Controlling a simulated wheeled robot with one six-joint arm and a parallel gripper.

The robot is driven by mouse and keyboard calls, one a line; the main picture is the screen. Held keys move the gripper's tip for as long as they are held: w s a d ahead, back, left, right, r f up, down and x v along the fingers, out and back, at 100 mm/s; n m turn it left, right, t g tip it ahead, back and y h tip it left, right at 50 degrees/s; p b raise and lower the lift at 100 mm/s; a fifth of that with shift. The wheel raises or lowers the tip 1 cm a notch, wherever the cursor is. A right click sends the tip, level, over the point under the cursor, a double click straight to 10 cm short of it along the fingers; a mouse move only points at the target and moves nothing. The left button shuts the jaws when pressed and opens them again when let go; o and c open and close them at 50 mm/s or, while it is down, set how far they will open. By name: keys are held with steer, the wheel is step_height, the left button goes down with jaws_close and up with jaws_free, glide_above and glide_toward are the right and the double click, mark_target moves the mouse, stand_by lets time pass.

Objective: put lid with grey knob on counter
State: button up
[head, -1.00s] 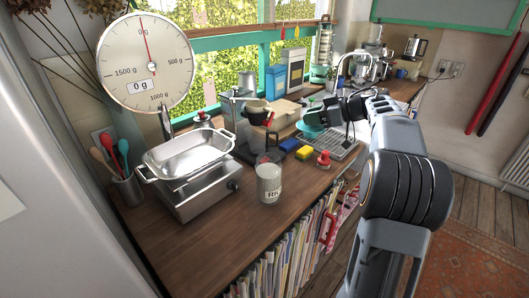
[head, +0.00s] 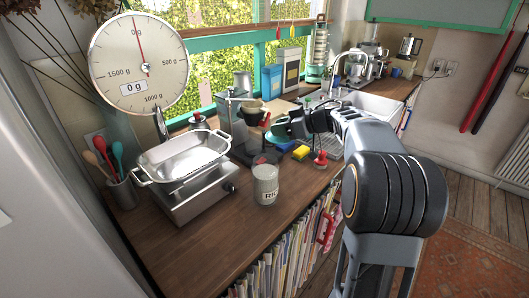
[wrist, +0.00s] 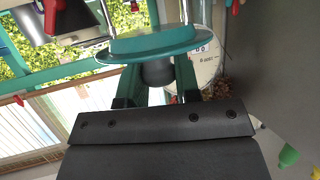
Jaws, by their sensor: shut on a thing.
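A teal lid (head: 279,137) is held above the counter (head: 229,227), near the dark coffee stand. In the wrist view the lid (wrist: 150,42) shows large, with its grey knob (wrist: 157,73) between the teal fingers. My gripper (wrist: 157,80) is shut on that knob. In the head view my gripper (head: 297,123) is beside the lid and partly hides it. I cannot tell the exact gap between lid and counter.
A scale with a metal pan (head: 181,157) stands left. Bare wood lies around the canister.

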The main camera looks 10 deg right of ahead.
steer(key=a+f+p, duration=0.1)
steer(key=a+f, duration=0.3)
steer(key=f, duration=0.4)
steer(key=shift+w+a+f+p, duration=0.25)
steer(key=shift+p, duration=0.05)
steer(key=o, duration=0.9)
steer(key=shift+f, duration=0.1)
